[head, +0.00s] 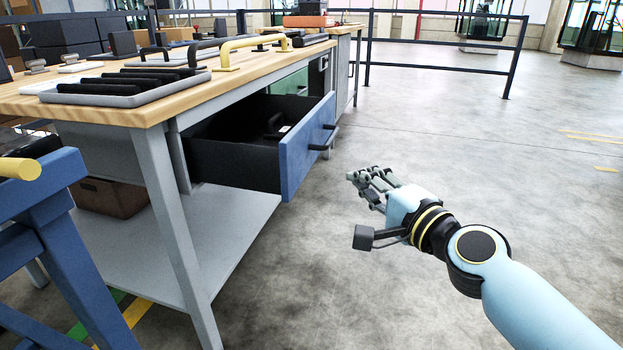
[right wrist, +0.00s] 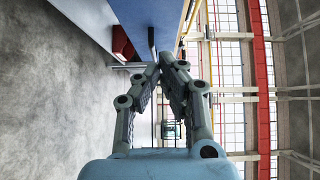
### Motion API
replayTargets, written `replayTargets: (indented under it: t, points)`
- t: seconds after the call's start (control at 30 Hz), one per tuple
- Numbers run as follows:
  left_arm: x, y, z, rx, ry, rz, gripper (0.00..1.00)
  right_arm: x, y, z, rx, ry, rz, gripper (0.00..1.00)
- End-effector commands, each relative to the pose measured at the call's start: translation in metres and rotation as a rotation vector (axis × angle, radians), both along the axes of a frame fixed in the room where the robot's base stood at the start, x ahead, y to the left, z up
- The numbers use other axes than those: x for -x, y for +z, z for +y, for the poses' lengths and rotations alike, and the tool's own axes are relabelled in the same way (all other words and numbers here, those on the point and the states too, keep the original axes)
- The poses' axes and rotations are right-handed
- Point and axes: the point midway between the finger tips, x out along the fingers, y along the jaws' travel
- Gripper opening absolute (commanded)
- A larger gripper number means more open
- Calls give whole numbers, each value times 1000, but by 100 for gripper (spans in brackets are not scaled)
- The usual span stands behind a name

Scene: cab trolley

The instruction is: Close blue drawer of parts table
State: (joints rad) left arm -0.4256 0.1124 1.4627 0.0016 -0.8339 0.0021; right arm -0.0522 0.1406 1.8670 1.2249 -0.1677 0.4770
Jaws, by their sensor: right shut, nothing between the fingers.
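The blue drawer (head: 307,147) of the parts table (head: 150,108) stands pulled out, with its blue front facing right and its dark inside showing. A dark handle (head: 325,138) sits on its front. Some dark item (head: 275,125) lies inside. My right gripper (head: 352,175) is to the right of the drawer front, apart from it, over open floor. Its fingers are shut and empty, and the right wrist view shows the fingertips (right wrist: 166,66) close together. A blue panel edge shows above them there. My left gripper is not in view.
A grey tray (head: 50,97) with black parts and a yellow handle-shaped part (head: 224,58) lie on the tabletop. A blue trolley frame (head: 60,185) with a yellow bar stands at the near left. Dark railings (head: 440,14) stand behind. The floor (head: 470,130) at right is clear.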

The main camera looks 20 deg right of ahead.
Motion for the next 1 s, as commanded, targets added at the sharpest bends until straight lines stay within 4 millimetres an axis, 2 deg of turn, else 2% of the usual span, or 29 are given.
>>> replayTargets:
  t: [0.17,0.37,0.6,0.8,1.0]
  points:
    - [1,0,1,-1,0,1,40,-17,9,4,-17,1,-16,0]
    - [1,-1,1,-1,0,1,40,-58,8,12,-16,2,-14,0]
    - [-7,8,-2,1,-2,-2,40,-103,5,25,-16,2,-11,0]
    - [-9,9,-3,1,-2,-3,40,-116,6,47,-15,2,-11,0]
    - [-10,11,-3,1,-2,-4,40,-120,5,53,-12,2,-10,0]
